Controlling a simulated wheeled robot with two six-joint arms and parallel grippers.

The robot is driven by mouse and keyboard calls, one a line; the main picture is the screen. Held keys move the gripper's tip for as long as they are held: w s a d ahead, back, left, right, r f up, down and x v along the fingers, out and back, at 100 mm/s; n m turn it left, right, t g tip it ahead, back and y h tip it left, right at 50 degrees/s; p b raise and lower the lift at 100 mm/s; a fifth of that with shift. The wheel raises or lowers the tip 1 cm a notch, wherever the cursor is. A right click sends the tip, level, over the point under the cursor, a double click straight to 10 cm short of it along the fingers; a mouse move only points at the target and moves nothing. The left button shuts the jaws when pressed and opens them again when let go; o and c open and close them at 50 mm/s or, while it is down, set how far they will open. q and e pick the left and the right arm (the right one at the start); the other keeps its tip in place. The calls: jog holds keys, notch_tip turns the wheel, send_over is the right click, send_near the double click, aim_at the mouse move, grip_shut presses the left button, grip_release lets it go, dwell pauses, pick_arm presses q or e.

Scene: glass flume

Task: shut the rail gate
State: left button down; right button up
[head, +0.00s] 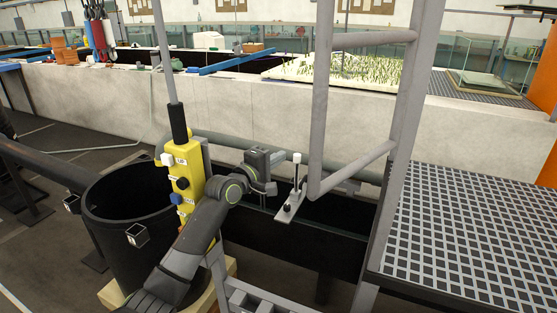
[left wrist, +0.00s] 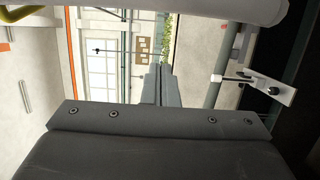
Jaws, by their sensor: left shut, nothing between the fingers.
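The rail gate (head: 321,95) is a grey tubular frame in the head view. It joins the upright grey post (head: 408,100) on its right and stands out at an angle from it. My left gripper (head: 270,186) is to the left of the gate's lower corner, apart from it as far as I can see. Its fingers show pressed together and empty in the left wrist view (left wrist: 161,76). A small metal plate with a white-topped pin and dark knob (head: 289,206) lies between gripper and gate; it also shows in the left wrist view (left wrist: 270,88). My right gripper is out of view.
A yellow control box (head: 182,183) hangs close beside my left arm. A black bin (head: 125,225) stands at the left. A grated platform (head: 465,225) is at the right. A long pale flume wall (head: 260,105) runs behind, with a dark trough (head: 340,215) in front.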

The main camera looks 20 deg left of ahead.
pick_arm(q)
jog(key=w+d+p, duration=0.3)
jog(key=w+d, duration=0.1)
jog(key=d, duration=0.1)
jog(key=shift+w+d+p, duration=0.2)
jog(key=shift+w+p, duration=0.1)
jog(key=shift+w, duration=0.05)
jog(key=shift+f, duration=0.1)
dwell(0.3)
jog(key=shift+d, duration=0.15)
